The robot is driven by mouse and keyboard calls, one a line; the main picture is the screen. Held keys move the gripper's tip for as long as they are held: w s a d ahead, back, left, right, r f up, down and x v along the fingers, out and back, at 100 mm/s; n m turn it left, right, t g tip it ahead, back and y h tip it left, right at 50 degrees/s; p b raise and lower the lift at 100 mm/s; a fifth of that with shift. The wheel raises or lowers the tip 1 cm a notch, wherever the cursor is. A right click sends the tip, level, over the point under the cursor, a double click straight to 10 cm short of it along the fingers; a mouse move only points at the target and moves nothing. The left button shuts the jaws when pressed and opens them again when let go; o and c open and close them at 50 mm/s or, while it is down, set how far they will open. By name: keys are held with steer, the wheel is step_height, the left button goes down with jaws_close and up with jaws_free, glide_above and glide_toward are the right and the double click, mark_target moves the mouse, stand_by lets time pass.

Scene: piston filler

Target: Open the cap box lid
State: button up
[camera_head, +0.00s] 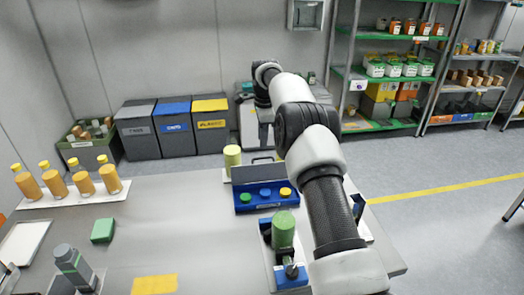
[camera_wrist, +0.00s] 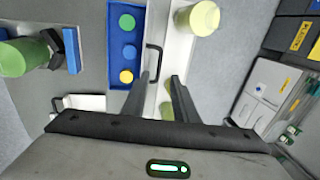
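The cap box (camera_head: 266,206) is a blue tray on the table with a green, a blue and a yellow cap inside, all visible from above. Its grey lid (camera_head: 258,173) stands raised along the back edge, with a dark handle (camera_head: 263,159) above it. In the wrist view, the box (camera_wrist: 113,44) lies left of the fingers and the handle (camera_wrist: 153,60) is near the left fingertip; I cannot tell whether they touch. My gripper (camera_wrist: 160,84) is open, with a gap between its fingers and nothing seen held. In the head view my arm hides it.
A yellow cylinder (camera_head: 232,156) stands left of the lid. A green cylinder (camera_head: 283,229) on a fixture is in front of the box. Filled bottles (camera_head: 83,180), a green block (camera_head: 103,230) and a yellow pad (camera_head: 155,284) are at the left. The table between is clear.

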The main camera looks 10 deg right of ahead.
step_height(320, 180, up, 8)
steer(key=s, duration=0.1)
steer(key=shift+s, duration=0.3)
steer(key=s+r+n+t, duration=0.1)
steer(key=s+r+n, duration=0.4)
steer(key=s+r, duration=0.5)
steer(key=s+r+n+t, duration=0.1)
steer(key=s+r+n, duration=0.5)
steer(key=s, duration=0.6)
steer(key=s+f+n, duration=0.3)
steer(key=s+f, duration=0.1)
steer(key=s, duration=0.8)
steer(key=s+f+n+t, duration=0.1)
steer(key=s+f+n, duration=0.2)
steer(key=s, duration=1)
steer(key=shift+a+f+n, duration=0.3)
steer(key=shift+f+n, duration=0.05)
steer(key=shift+n, duration=0.15)
